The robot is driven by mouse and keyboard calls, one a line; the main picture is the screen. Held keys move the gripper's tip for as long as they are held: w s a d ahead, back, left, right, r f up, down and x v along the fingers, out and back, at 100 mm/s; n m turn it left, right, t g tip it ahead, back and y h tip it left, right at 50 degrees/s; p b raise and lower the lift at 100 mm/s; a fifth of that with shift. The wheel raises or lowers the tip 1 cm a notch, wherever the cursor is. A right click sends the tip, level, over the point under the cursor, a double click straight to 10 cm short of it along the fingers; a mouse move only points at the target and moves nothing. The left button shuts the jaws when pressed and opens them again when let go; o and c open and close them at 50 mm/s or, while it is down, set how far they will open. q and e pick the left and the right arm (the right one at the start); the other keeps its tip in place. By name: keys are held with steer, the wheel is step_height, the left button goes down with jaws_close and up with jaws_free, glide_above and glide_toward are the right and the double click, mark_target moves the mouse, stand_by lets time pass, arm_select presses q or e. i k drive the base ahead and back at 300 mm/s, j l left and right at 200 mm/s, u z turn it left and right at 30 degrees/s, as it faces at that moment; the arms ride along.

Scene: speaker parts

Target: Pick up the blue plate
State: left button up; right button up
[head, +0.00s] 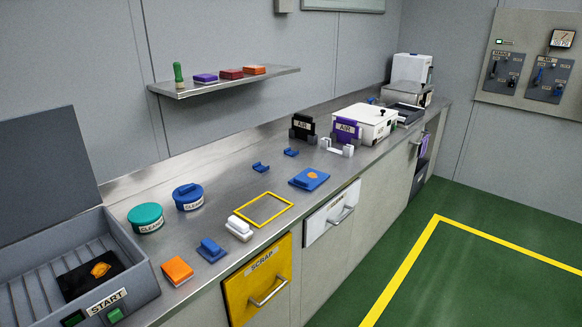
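A flat blue plate (299,182) lies on the metal counter, right of the middle of the head view. Neither of my grippers is in view.
A yellow square outline (263,209) lies left of the plate, with white and blue blocks nearby. Small blue brackets (261,167) lie behind it. White and purple holders (347,131) stand further back. An open grey START box (140,291) stands at the near left.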

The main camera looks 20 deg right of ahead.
mark_target(310, 179)
steer(key=i+l+u, duration=0.2)
steer(key=l+u, duration=0.25)
steer(key=l, duration=0.85)
steer(key=l+u, duration=0.45)
steer(key=l, duration=0.9)
